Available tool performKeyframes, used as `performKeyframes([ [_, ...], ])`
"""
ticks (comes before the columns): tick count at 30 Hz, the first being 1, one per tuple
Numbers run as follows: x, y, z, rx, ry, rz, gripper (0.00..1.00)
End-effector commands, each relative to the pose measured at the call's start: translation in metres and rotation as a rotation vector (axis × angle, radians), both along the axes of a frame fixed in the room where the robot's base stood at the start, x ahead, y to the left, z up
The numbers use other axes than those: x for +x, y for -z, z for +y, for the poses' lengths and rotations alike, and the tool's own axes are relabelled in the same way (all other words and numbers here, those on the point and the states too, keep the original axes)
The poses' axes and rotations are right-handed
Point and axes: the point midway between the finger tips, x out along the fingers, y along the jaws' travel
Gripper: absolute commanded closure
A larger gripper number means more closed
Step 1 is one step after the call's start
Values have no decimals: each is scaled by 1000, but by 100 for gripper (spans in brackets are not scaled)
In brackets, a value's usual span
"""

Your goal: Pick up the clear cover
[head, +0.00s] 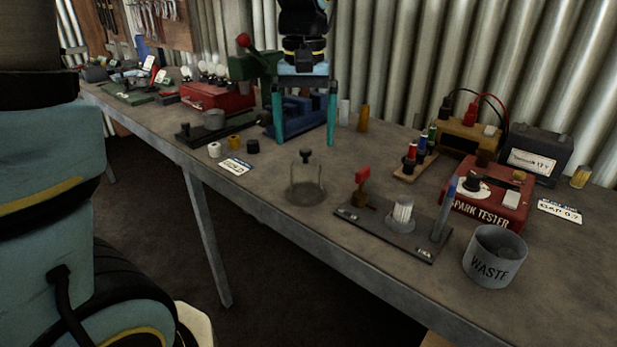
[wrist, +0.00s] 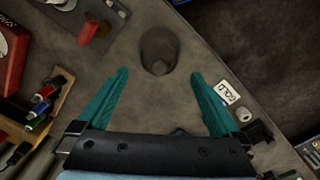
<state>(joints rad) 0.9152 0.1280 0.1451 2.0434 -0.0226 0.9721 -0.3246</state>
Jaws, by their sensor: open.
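The clear cover (head: 307,184) is a transparent cylinder with a dark knob on top. It stands upright on the grey workbench, near its front edge, in the head view. In the wrist view the cover (wrist: 158,50) shows from above as a dark round shape, just beyond the fingertips and roughly between them. My gripper (head: 304,143) has two teal fingers pointing down, spread wide and empty, above the bench behind the cover. In the wrist view my gripper (wrist: 159,74) is also open, with nothing between its fingers.
Right of the cover is a dark plate (head: 384,232) with a red-topped part and a white ribbed piece. Beyond are the red spark tester (head: 487,205) and the waste bin (head: 494,258). Small cylinders and a white card (head: 235,166) lie left. A blue item (head: 298,117) stands behind.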

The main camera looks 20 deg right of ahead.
Motion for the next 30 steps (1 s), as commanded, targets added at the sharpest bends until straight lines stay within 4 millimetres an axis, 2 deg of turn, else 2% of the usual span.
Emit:
performKeyframes([
  [6,0,34,1,2,0,2,0],
  [14,-1,54,1,3,0,1,0],
  [21,-2,89,0,3,-1,2,0],
  [25,-2,97,0,1,0,0,0],
  [30,-2,98,0,0,0,-1,0],
])
